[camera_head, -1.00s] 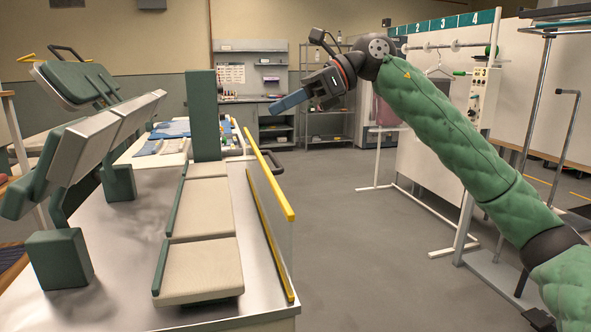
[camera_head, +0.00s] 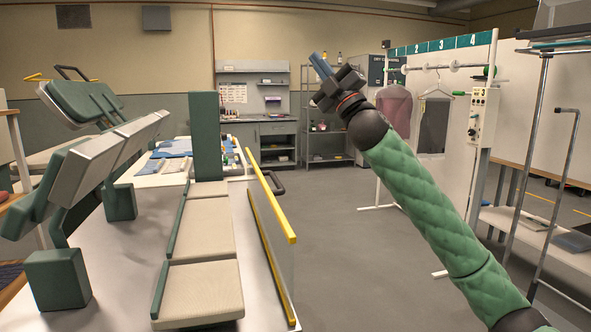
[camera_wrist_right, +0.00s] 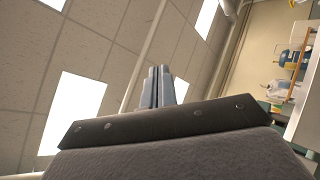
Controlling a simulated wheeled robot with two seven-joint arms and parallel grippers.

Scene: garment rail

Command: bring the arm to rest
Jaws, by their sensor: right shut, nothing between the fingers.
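My right arm, in a green quilted sleeve, reaches up from the lower right of the head view. Its right gripper (camera_head: 318,57) is held up in the open, pointing up and to the left, with the back shelving behind it. The fingers are shut together with nothing between them. In the right wrist view the closed fingers (camera_wrist_right: 159,68) stand side by side against the ceiling panels. My left gripper is in neither view.
A steel table with beige padded sections (camera_head: 202,230) and a yellow-edged clear guard (camera_head: 265,195) stands at left. A garment rail (camera_head: 440,68) with a dark garment (camera_head: 433,125) and a mauve garment (camera_head: 393,108) stands right of the arm. Grey floor (camera_head: 330,240) lies open between.

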